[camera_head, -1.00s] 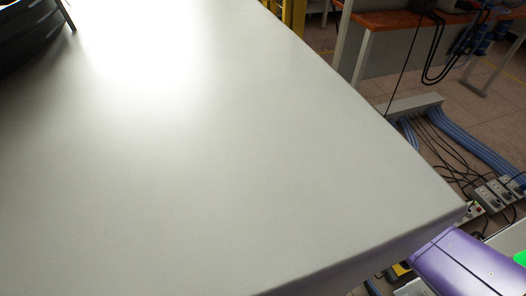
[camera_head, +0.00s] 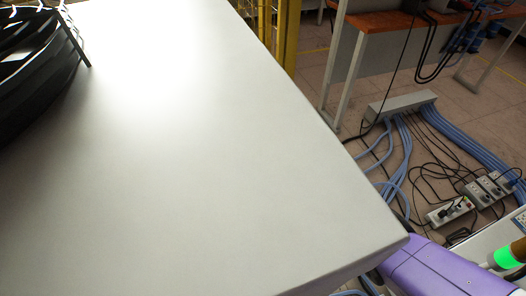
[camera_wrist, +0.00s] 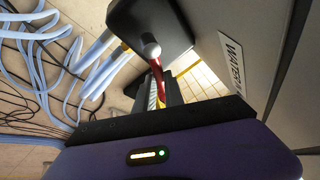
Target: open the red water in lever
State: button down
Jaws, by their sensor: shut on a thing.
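The red water in lever (camera_wrist: 157,76) shows in the wrist view as a narrow red strip, just below a silver round pivot (camera_wrist: 150,47) on a black block (camera_wrist: 150,25). My gripper (camera_wrist: 165,92) is shut on the red lever, its dark fingers on either side of it. Much of the lever is hidden by the fingers and the gripper body. A white label reading "WATER I…" (camera_wrist: 231,66) is on the grey panel to the right. The head view shows neither the lever nor the fingers, only my purple arm at the lower right.
A large pale grey cabinet top (camera_head: 200,170) fills much of the head view. A black round slatted object (camera_head: 35,70) is at its upper left. Blue hoses (camera_head: 400,150), black cables and power strips (camera_head: 450,212) lie on the floor to the right.

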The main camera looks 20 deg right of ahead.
jog(key=shift+s+d+m+h+p, duration=0.2)
jog(key=shift+m+h+p, duration=0.1)
jog(key=shift+m, duration=0.3)
jog(key=c, duration=1.4)
grip_release()
jog(key=shift+c, duration=0.2)
jog(key=p+v, duration=0.2)
jog(key=v, duration=0.5)
jog(key=shift+r, duration=0.4)
jog(key=shift+s, duration=0.1)
